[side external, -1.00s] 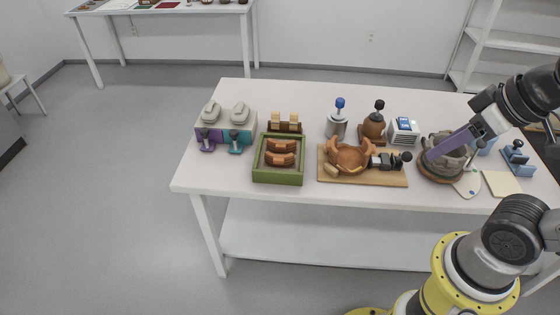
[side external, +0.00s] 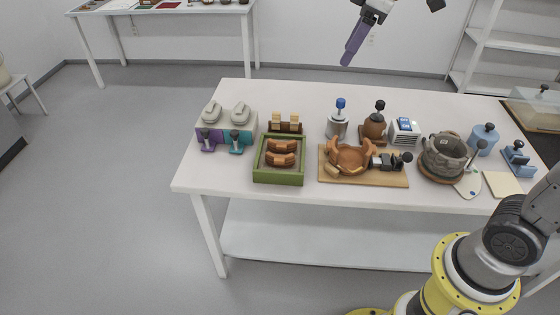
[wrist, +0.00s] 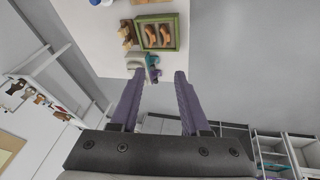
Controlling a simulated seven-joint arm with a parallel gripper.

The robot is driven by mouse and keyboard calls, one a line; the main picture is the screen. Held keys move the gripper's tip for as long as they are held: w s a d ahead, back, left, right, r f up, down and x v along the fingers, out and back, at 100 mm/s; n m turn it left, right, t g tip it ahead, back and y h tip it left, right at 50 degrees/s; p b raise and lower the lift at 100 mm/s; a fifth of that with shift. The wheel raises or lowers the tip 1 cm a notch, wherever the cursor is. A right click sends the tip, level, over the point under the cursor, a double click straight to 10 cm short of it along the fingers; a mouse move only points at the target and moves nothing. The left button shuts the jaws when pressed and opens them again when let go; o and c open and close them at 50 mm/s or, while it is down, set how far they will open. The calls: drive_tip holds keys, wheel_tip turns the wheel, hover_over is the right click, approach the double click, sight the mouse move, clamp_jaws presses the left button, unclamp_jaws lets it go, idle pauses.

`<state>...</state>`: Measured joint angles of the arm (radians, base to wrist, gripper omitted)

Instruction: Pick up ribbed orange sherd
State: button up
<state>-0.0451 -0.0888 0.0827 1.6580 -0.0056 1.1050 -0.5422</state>
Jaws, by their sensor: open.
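Two curved orange sherds lie in a green-rimmed tray (side external: 278,179) left of the table's middle. One is the rear sherd (side external: 281,146) and one the front sherd (side external: 280,159); I cannot tell which is ribbed. In the wrist view the tray (wrist: 178,33) is at the top, with one sherd (wrist: 151,36) on the left and another (wrist: 165,35) on the right. My gripper (side external: 347,60) is raised high above the table, well away from the tray. In the wrist view its purple fingers (wrist: 157,78) are apart with nothing between them.
A partly built orange bowl (side external: 349,157) stands on a wooden board (side external: 365,180) right of the tray. A grey pot (side external: 444,157) is further right. Purple and teal clamps (side external: 236,146) stand left of the tray. The table's front left is clear.

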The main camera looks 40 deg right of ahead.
drive_tip(key=w+a+f+n+g, duration=0.1)
drive_tip(key=w+f, duration=0.3)
drive_tip(key=w, duration=0.3)
drive_tip(key=n+g, duration=0.1)
drive_tip(key=g, duration=0.2)
hover_over(278, 157)
wheel_tip(278, 157, down, 27)
drive_tip(key=shift+w+r, duration=0.15)
drive_tip(key=shift+r, duration=0.05)
drive_tip(key=shift+f, duration=3.15)
drive_tip(key=shift+c, duration=0.3)
clamp_jaws()
